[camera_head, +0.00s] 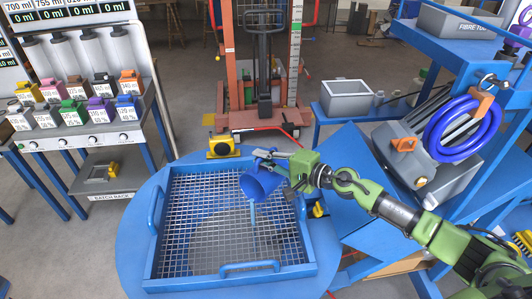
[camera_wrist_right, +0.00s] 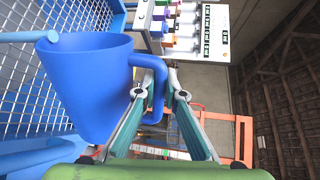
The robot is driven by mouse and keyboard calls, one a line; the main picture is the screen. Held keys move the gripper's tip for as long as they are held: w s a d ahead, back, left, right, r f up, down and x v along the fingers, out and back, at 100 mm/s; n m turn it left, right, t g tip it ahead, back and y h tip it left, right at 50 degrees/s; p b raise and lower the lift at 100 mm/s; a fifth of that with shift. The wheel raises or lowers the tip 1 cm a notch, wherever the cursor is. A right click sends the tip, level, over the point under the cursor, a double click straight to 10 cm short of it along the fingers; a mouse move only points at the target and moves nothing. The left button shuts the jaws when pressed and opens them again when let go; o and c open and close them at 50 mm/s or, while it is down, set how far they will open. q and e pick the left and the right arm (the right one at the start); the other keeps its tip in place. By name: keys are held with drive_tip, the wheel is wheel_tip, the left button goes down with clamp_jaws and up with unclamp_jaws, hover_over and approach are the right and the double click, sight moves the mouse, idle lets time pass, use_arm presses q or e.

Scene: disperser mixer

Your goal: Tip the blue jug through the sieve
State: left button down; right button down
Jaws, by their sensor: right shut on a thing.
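The blue jug (camera_head: 258,184) is tilted above the sieve, and it also shows in the wrist view (camera_wrist_right: 88,92). A thin pale blue stream (camera_head: 253,214) falls from it toward the mesh; part of the stream shows at its lip in the wrist view (camera_wrist_right: 30,37). My right gripper (camera_head: 284,170) is shut on the jug's handle, which sits between the fingers in the wrist view. The sieve (camera_head: 190,240) is a square metal mesh in a blue frame with handles, lying on a round blue table (camera_head: 132,245). What lies beneath the mesh is hard to make out. My left gripper is out of view.
A yellow device (camera_head: 221,147) stands behind the sieve, and a small yellow part (camera_head: 317,210) is at its right side. A dispenser rack with coloured containers (camera_head: 74,113) stands at left. A grey machine with a coiled blue hose (camera_head: 465,130) is at right.

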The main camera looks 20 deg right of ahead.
drive_tip(key=shift+s+a+r+p, duration=0.15)
drive_tip(key=shift+a+r+p, duration=0.1)
drive_tip(key=shift+p, duration=0.1)
drive_tip(key=shift+f, duration=0.2)
drive_tip(key=shift+r+p, duration=1.5)
drive_tip(key=shift+r, duration=0.55)
drive_tip(key=shift+f, duration=0.1)
